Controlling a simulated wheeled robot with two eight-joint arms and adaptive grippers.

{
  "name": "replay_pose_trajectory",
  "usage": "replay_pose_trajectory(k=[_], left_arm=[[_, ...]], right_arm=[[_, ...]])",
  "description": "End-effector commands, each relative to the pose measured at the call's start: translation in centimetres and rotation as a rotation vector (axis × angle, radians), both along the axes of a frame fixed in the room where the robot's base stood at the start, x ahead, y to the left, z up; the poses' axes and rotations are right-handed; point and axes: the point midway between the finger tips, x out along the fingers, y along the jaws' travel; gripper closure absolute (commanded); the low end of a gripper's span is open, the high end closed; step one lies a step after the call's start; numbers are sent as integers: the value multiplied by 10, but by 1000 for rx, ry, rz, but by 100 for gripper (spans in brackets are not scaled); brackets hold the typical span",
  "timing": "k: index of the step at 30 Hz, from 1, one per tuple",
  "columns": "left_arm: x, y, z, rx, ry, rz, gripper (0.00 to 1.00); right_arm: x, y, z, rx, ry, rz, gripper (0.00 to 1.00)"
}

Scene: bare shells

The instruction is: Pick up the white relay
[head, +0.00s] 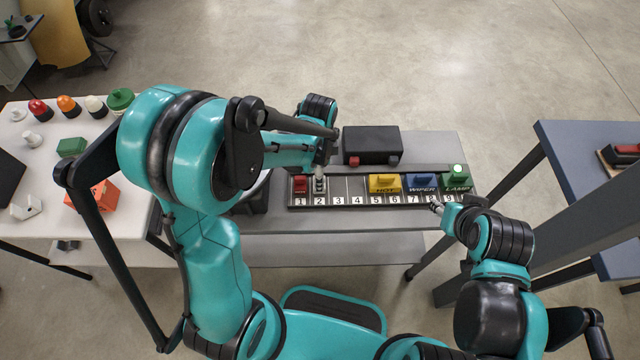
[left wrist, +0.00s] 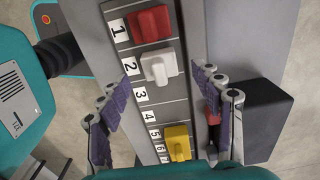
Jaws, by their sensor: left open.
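The white relay (left wrist: 160,66) sits in slot 2 of the numbered rack (left wrist: 143,97), just beside the red relay (left wrist: 150,24) in slot 1. In the head view, the rack (head: 345,187) stands on a grey table, and the white relay is largely hidden by my left gripper (head: 320,172). In the left wrist view, my left gripper (left wrist: 166,98) is open and empty, its purple-padded fingers to either side of the rack. The white relay lies a little beyond the fingertips. My right gripper (head: 437,207) is near the rack's right end; its jaws are too small to read.
A yellow relay (head: 384,183), a blue relay (head: 420,181) and a green relay (head: 458,181) sit further right in the rack. A black box (head: 372,144) stands behind it. A white table (head: 115,225) with several coloured parts is at left, a blue-grey table (head: 570,140) at right.

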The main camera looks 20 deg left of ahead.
Motion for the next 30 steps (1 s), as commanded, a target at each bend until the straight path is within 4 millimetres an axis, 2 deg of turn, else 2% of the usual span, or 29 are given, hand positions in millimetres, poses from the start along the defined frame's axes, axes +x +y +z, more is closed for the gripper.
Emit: replay_pose_trajectory(k=[1, 6, 13, 14, 18, 20, 30], left_arm=[[0, -1, -12, 0, 0, 0, 34], [0, -1, -36, 0, -1, 1, 34], [0, -1, -36, 0, -1, 1, 34], [0, -1, -36, 0, -1, 1, 40], [0, -1, -36, 0, -1, 1, 77], [0, -1, -36, 0, -1, 1, 90], [0, -1, -34, 0, -1, 1, 90]], right_arm=[[0, 0, -8, 0, 0, 0, 60], [0, 0, -18, 0, 0, 0, 60], [0, 0, -16, 0, 0, 0, 60], [0, 0, -16, 0, 0, 0, 60], [0, 0, -16, 0, 0, 0, 60], [0, 0, -16, 0, 0, 0, 60], [0, 0, -15, 0, 0, 0, 60]])
